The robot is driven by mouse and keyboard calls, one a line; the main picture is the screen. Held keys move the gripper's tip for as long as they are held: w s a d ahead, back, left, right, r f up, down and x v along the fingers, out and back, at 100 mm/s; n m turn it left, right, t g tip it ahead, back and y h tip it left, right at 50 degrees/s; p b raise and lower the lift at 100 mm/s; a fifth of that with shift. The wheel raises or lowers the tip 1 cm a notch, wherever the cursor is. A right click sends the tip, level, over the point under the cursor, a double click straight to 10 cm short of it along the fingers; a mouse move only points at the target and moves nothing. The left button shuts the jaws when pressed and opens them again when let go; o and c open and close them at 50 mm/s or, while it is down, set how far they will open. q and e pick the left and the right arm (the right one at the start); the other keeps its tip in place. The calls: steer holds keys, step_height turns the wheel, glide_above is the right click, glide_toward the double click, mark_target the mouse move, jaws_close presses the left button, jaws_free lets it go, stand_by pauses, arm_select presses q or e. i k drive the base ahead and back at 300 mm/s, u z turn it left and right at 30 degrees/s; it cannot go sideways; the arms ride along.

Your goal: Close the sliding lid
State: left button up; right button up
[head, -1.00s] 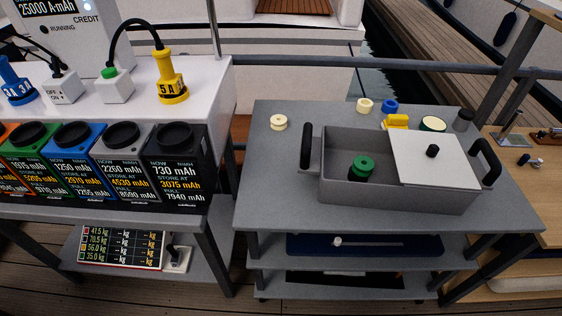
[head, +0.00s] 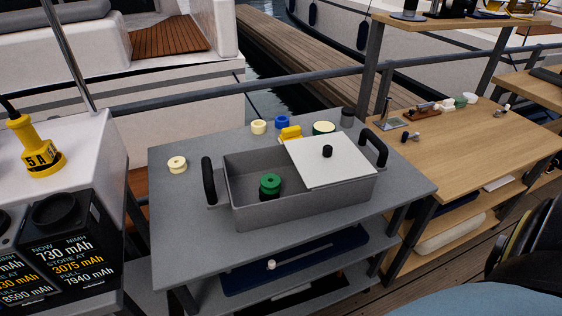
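A grey box (head: 290,205) with black end handles stands on the grey table (head: 185,245). Its white sliding lid (head: 322,170) with a black knob (head: 327,151) covers the right part of the box. The left part is open and shows a green spool-like piece (head: 270,184) inside. What lies under the lid is hidden. Neither of my grippers can be made out in the head view. A dark rounded shape at the right edge may be part of my own body.
A cream spool (head: 177,165) sits at left. The table's front left is clear. A wooden table (head: 480,140) adjoins at right.

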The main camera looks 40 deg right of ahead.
mark_target(325, 159)
steer(key=z, duration=1.55)
